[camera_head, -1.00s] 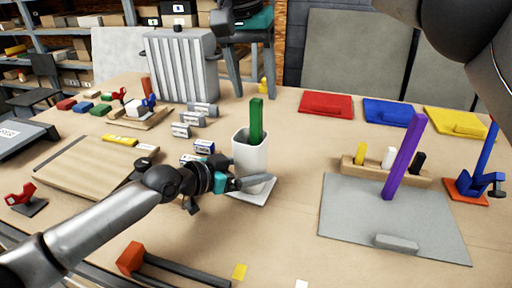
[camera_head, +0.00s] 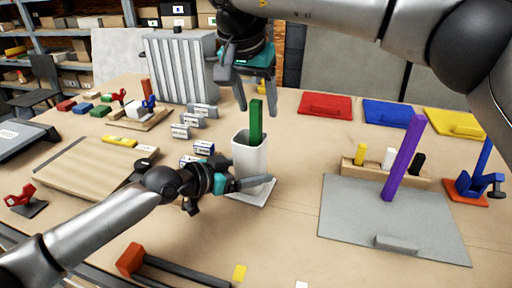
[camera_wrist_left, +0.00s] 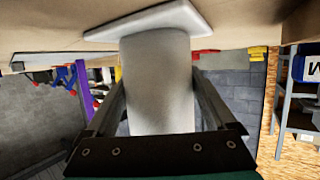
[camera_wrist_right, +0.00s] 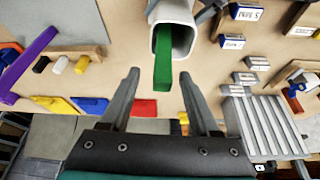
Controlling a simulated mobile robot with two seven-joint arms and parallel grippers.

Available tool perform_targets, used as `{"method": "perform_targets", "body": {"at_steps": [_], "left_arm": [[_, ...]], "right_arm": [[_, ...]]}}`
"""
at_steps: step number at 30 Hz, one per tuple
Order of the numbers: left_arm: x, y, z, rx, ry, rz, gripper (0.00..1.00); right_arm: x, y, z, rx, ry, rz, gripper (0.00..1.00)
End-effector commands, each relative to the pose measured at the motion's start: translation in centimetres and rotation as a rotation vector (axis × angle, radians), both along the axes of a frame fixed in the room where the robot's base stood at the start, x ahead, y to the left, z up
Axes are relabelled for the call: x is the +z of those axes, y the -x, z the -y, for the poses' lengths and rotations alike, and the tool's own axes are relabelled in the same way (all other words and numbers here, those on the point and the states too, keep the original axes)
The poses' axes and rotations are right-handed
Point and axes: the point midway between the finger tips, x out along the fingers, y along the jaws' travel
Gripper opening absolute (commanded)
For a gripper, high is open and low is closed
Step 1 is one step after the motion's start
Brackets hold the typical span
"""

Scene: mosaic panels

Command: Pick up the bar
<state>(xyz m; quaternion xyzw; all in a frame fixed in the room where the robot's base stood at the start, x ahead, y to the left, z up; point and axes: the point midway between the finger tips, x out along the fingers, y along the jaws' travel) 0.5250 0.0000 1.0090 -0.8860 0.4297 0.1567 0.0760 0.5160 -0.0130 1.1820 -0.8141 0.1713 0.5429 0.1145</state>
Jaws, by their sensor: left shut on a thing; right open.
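A green bar (camera_head: 256,122) stands upright in a white square cup (camera_head: 249,160), its upper part above the rim. My left gripper (camera_head: 255,186) is shut on the cup near its base; the left wrist view shows a finger on each side of the cup (camera_wrist_left: 158,85). My right gripper (camera_head: 258,109) is open, pointing down at the top of the bar. In the right wrist view the bar's end (camera_wrist_right: 163,72) reaches between the open fingertips (camera_wrist_right: 158,78), with gaps on both sides. A purple bar (camera_head: 404,160) stands tilted on a grey panel at the right.
The cup stands on a pale square plate (camera_head: 262,193). The grey panel (camera_head: 345,215) and a wooden holder with small pegs (camera_head: 430,179) lie to the right. Red (camera_head: 326,104), blue and yellow panels lie behind. A wooden board (camera_head: 75,168) is at left. Table between cup and panel is clear.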

Motion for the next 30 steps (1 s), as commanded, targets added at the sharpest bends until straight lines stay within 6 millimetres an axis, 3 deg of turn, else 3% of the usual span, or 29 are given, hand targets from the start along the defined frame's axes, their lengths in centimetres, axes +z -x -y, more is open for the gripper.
{"method": "perform_targets", "body": {"at_steps": [7, 15, 30], "left_arm": [[0.0, 0.0, 0.0, 0.0, -0.001, -0.001, 0.27], [0.0, 0.0, 0.0, 0.0, -0.001, -0.001, 0.27], [0.0, 0.0, 0.0, 0.0, -0.001, -0.001, 0.27]], "right_arm": [[-3.6, -1.2, 0.3, -0.002, 0.0, -0.003, 0.62], [-4.0, -1.4, 0.4, 0.0, -0.001, -0.002, 0.62], [-4.0, -1.4, 0.4, 0.0, -0.001, -0.002, 0.06]]}}
